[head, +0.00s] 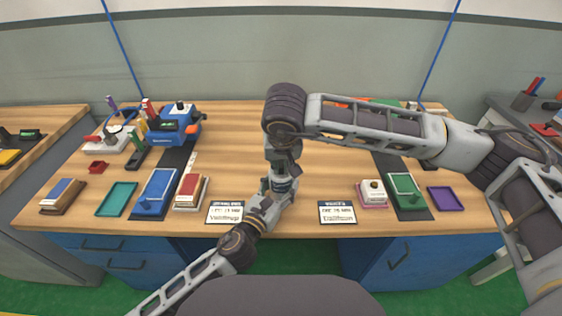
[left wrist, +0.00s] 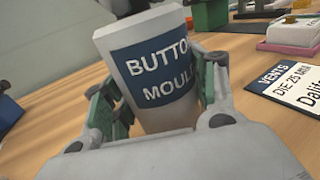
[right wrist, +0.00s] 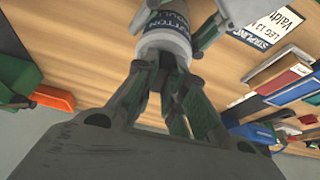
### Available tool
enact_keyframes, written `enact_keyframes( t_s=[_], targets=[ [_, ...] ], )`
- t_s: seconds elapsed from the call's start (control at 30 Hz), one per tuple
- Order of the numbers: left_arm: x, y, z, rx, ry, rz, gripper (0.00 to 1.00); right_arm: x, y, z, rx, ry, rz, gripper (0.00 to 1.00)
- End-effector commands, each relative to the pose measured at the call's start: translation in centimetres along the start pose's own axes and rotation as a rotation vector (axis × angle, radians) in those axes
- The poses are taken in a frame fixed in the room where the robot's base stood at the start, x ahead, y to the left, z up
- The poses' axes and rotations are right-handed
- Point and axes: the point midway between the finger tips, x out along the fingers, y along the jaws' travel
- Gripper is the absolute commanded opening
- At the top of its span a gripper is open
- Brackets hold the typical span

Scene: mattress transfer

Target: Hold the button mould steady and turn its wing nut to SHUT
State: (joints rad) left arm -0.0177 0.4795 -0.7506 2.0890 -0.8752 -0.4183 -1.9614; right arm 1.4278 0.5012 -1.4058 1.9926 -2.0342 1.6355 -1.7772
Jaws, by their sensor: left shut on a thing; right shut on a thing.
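The button mould (left wrist: 155,65) is a pale cylinder with a blue label, standing upright in the left wrist view. My left gripper (head: 277,190) is shut around its sides, one finger on each side. My right gripper (head: 282,164) reaches down from above and is shut at the top of the mould. In the right wrist view the mould (right wrist: 167,40) shows just beyond the right fingers (right wrist: 165,65). The wing nut is hidden between those fingers, so its setting cannot be read.
Two printed cards (head: 225,212) (head: 337,212) lie at the table's front edge, either side of the mould. Trays, stamps and a blue machine (head: 172,128) stand to the left.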

Motion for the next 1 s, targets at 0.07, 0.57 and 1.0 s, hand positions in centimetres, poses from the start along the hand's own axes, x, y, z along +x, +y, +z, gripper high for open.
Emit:
enact_keyframes(
  t_s=[0.07,0.57,1.0],
  targets=[
    [0.03,0.02,0.2,0.001,-0.003,0.0,0.12,-0.02,-0.01,-0.02,0.011,0.0,0.006,0.0],
    [0.03,0.03,0.18,0.001,-0.003,0.0,0.12,-0.04,-0.18,-0.05,0.227,0.0,0.095,0.0],
    [0.03,0.02,0.17,0.001,-0.003,0.0,0.12,-0.03,-0.36,-0.13,0.535,0.001,0.222,0.0]
  ],
)
